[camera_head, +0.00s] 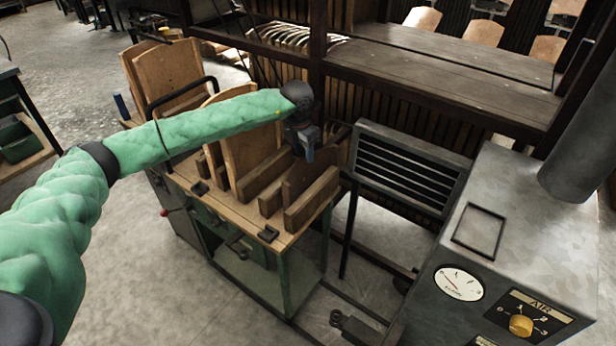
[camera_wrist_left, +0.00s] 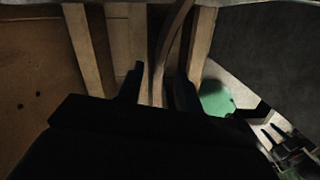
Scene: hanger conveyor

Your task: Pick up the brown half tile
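The brown half tile (camera_head: 311,169) appears to be the dark brown thin piece standing on edge among wooden slats at the near right end of the cart. My left gripper (camera_head: 306,150) comes down over it from above. In the left wrist view the two dark fingers (camera_wrist_left: 160,88) are apart, with a thin curved brown edge (camera_wrist_left: 172,42) running between them. I see no contact between the fingers and this edge. The tile's lower part is hidden behind a slat. My right gripper is not in view.
Wooden slats (camera_head: 313,199) stand close on both sides of the tile on the green cart (camera_head: 305,258). A larger tan board (camera_head: 250,150) stands to the left. A louvred metal panel (camera_head: 405,172) and a grey gauge box (camera_head: 515,240) stand to the right.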

